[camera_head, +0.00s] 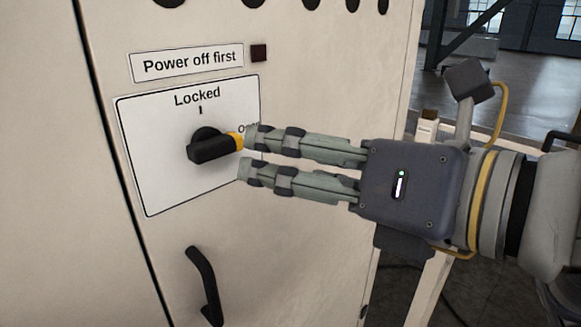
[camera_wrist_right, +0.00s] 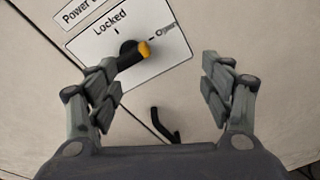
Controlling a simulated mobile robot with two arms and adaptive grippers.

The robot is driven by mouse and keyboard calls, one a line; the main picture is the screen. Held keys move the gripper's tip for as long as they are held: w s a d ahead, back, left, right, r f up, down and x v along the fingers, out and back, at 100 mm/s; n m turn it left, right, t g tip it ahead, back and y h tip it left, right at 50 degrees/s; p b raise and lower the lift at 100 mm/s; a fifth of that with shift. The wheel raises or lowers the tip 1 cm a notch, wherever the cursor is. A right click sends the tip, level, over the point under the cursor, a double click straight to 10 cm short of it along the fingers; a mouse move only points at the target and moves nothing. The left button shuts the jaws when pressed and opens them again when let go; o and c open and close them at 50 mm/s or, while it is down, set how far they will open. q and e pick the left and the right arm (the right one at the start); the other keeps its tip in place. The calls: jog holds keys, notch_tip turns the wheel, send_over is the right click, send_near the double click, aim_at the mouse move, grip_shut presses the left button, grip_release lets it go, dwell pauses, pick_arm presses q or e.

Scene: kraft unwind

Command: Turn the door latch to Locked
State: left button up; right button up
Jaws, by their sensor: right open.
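The door latch (camera_head: 208,148) is a black knob with a yellow tip on a white plate (camera_head: 160,185). Its yellow tip points right, toward the partly hidden "Open" mark; the "Locked" mark is above the knob. It also shows in the right wrist view (camera_wrist_right: 130,56), ahead of the fingers. My right gripper (camera_head: 247,153) comes in from the right with its fingers apart, close to the yellow tip. In the right wrist view, the open right gripper (camera_wrist_right: 158,85) has nothing between its fingers. Whether a finger touches the tip I cannot tell. My left gripper is not in view.
The latch is on a beige cabinet door (camera_head: 270,240). A "Power off first" label (camera_head: 187,63) with a small dark square (camera_head: 259,53) is above the plate. A black door handle (camera_head: 204,285) sticks out below it. Open floor lies to the right.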

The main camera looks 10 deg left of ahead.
aim_at(222, 151)
jog(key=s+r+n, duration=0.2)
jog(key=s+n, duration=0.2)
jog(key=n, duration=0.1)
jog(key=p+x, duration=0.5)
jog(key=shift+s+a+r, duration=0.15)
jog(key=shift+a+r, duration=0.1)
jog(key=shift+a, duration=0.15)
jog(key=x, duration=0.5)
jog(key=shift+a+f, duration=0.15)
jog(key=shift+f, duration=0.2)
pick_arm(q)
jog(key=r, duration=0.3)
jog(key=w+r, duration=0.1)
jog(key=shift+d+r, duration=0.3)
pick_arm(e)
jog(key=shift+c, duration=0.3)
